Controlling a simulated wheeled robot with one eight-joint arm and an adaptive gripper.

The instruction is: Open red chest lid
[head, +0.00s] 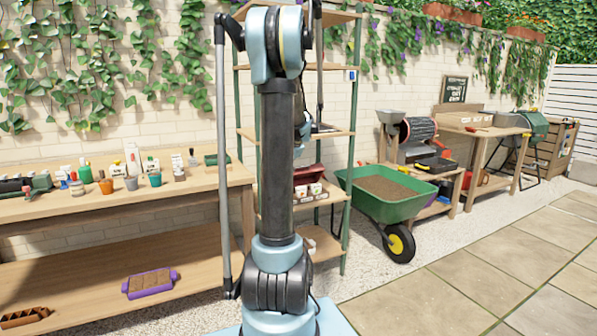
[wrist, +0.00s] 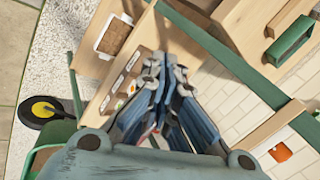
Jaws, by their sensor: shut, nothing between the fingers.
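A dark red chest-like object (head: 308,174) sits on a middle board of the green-framed shelf in the head view, partly hidden behind my arm. Packets with white labels (head: 308,190) show just below its red part; I cannot tell how its lid stands. My gripper (wrist: 164,68) is shut and empty in the wrist view, its blue-grey fingers together in front of the shelf. A compartmented box with white labels (wrist: 120,82) shows left of the fingers. A small red patch shows low between the fingers, mostly hidden. In the head view the gripper is hidden behind my arm.
A green wheelbarrow (head: 390,200) of soil stands right of the shelf (head: 349,130). A wooden bench (head: 110,205) with pots and bottles stands at the left. A purple tray (head: 150,283) lies on its lower board. The paving (head: 480,270) at front right is clear.

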